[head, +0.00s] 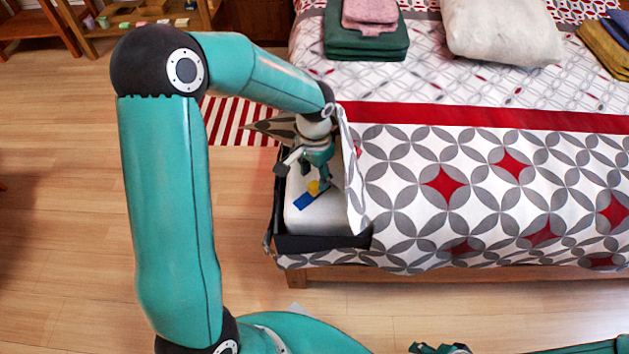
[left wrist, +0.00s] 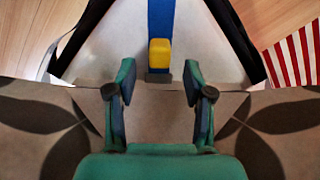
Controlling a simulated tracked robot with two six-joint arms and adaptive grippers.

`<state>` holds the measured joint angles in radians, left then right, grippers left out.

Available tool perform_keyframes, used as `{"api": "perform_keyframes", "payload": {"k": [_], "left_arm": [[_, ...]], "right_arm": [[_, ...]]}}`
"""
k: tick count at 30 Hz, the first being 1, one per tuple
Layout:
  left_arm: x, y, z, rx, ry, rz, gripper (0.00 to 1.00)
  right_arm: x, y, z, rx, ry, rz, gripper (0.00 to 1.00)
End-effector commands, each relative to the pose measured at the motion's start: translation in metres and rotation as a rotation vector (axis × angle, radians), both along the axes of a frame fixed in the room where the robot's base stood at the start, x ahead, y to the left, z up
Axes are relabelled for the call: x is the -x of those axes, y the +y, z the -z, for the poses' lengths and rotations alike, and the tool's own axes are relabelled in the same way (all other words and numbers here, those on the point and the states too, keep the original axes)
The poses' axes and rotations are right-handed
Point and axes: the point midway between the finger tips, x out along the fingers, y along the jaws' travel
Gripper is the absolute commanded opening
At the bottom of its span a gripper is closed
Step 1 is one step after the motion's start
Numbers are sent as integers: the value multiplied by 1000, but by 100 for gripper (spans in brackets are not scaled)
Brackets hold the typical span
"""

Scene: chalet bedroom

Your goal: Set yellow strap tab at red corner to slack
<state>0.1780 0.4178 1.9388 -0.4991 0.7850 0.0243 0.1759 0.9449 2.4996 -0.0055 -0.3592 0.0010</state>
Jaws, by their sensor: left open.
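The yellow strap tab (head: 313,187) sits on a blue strap (head: 306,201) that lies on the white mattress corner (head: 315,218), beside the bed cover. In the left wrist view the yellow tab (left wrist: 159,53) is centred ahead of my left gripper (left wrist: 159,85), with the blue strap (left wrist: 160,16) running away behind it. My left gripper (head: 318,172) is open and empty; the tab lies beyond its fingertips, between their lines, not gripped. A dark block shows at the tab's near end. My right gripper (head: 440,349) shows only in part at the bottom edge.
The bed cover (head: 420,210) has a grey leaf pattern with red diamonds and hangs by the corner. A dark edge (head: 320,243) borders the mattress corner. A red-striped rug (head: 238,120) lies beyond. Wooden floor (head: 70,230) is clear at left.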

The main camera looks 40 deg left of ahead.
Motion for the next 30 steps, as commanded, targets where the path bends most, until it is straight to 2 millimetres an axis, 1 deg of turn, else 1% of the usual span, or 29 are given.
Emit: {"api": "perform_keyframes", "payload": {"k": [1,6,9,12,16,23,26,30], "left_arm": [[-1,0,-12,-1,-6,-1,52],[-1,0,-46,0,-5,-1,52],[-1,0,-61,0,-4,-1,52],[-1,0,-71,0,-3,0,52],[0,0,-77,1,-1,0,52],[0,0,-78,1,0,0,52],[0,0,-78,1,0,0,37],[0,0,-77,1,0,0,14]], "right_arm": [[0,0,0,0,0,0,40],[0,0,0,0,0,0,40],[0,0,0,0,0,0,40],[0,0,0,0,0,0,40],[0,0,0,0,0,0,40],[0,0,1,0,0,0,40],[0,0,1,0,0,0,40],[0,0,1,0,0,0,40]]}}
